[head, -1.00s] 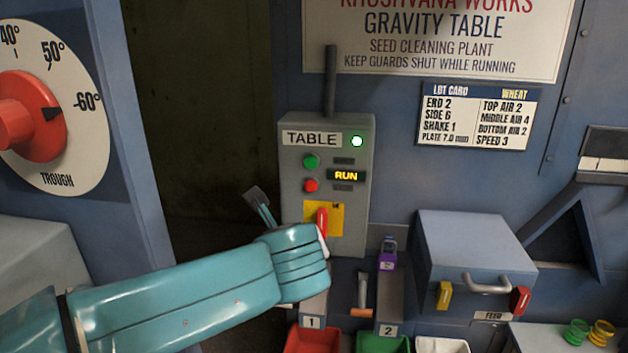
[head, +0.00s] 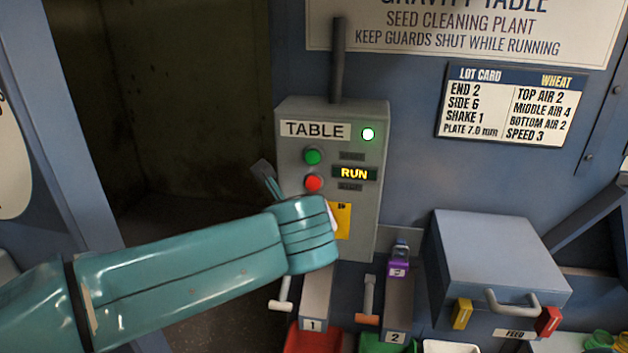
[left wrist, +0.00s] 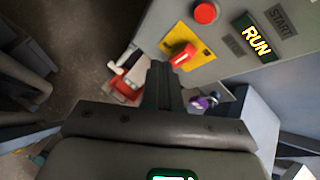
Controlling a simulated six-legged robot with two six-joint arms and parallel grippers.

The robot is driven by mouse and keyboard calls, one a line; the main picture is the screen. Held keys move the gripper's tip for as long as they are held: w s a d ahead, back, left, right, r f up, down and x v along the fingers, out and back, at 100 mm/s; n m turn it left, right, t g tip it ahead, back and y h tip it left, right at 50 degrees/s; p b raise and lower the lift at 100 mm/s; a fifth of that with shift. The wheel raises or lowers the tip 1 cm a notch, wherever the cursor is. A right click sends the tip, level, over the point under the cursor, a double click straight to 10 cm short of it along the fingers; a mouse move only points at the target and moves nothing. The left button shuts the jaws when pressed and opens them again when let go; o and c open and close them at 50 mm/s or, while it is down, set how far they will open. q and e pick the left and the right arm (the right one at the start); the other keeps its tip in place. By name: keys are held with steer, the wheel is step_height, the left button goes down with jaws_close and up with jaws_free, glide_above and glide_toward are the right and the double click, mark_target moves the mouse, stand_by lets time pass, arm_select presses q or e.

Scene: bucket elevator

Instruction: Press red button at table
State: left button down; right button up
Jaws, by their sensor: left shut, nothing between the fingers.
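The grey control box labelled TABLE (head: 335,225) stands on the blue wall in the head view. Its red button (head: 313,183) sits below a green button (head: 313,156), left of a lit RUN display (head: 354,173). My left gripper (left wrist: 162,72) is shut and empty. In the head view it shows partly behind my left wrist (head: 263,175), just left of the box. My right gripper is not in view.
A red switch on a yellow plate (left wrist: 207,50) is below the red button, near my fingers. Numbered chutes (head: 315,300) and coloured bins stand below the box. A blue feed box (head: 495,260) with a handle is to the right. A dark opening lies left.

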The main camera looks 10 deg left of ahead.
mark_target(313, 184)
arm_select(q)
steer(key=shift+d+r, duration=0.1)
steer(key=shift+d, duration=0.05)
steer(key=shift+w+p, duration=1.45)
steer(key=shift+w, duration=2.9)
steer(key=shift+w, duration=0.2)
steer(key=shift+w, duration=0.25)
